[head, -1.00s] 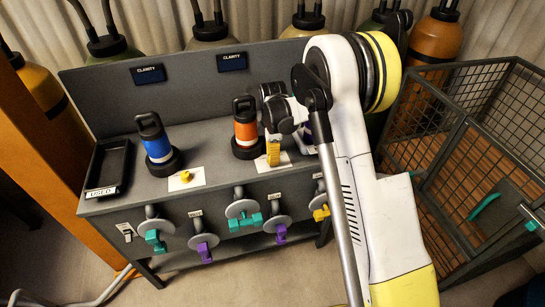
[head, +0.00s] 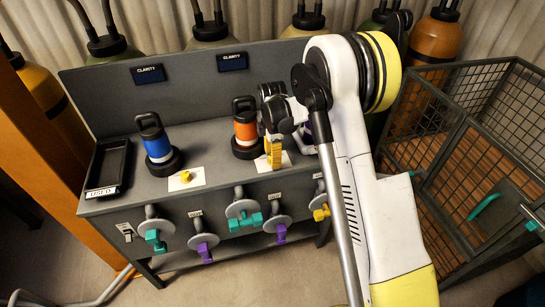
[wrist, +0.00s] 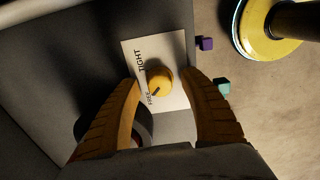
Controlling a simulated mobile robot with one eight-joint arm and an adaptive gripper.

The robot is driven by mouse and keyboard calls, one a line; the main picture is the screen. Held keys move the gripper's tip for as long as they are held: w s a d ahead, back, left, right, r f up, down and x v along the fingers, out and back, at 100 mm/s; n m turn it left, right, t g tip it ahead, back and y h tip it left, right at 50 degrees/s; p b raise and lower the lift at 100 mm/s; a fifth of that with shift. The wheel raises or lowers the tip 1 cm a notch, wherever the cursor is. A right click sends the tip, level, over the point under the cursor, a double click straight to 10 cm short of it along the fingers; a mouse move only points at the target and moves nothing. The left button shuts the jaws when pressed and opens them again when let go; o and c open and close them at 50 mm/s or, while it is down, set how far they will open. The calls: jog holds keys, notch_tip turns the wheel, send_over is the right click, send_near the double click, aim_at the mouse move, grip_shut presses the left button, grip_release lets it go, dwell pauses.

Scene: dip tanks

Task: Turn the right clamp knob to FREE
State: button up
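The right clamp knob (wrist: 160,80) is a round yellow knob on a white card (wrist: 128,52) printed TIGHT and FREE. A dark mark on its lower-left side lies close to the word FREE. My gripper (wrist: 163,80) is open, with one yellow ridged finger on each side of the knob and a gap visible on both sides. In the head view, my gripper (head: 273,153) points down over the right card (head: 285,161) and hides the right knob. The left clamp knob (head: 186,176) sits on its own card.
An orange canister (head: 245,131) in a dark collar stands just left of my gripper. A blue canister (head: 156,143) and a black tray labelled USED (head: 103,190) are farther left. Several valves, one being teal (head: 154,238), line the bench front. A wire cage (head: 430,112) stands right.

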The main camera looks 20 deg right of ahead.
notch_tip(320, 180, up, 12)
dwell(0.6)
jog(key=s+r+m+t, duration=0.3)
jog(key=s+r+m, duration=0.5)
jog(key=s+r, duration=0.55)
jog(key=s+f+m+t, duration=0.1)
jog(key=s+m+t, duration=0.1)
jog(key=s+m, duration=0.3)
jog(key=s+f+m+t, duration=0.1)
jog(key=s+m, duration=0.4)
jog(key=s, duration=0.6)
jog(key=shift+s+f+t, duration=0.15)
jog(key=shift+f+t, duration=0.1)
jog(key=shift+t, duration=0.35)
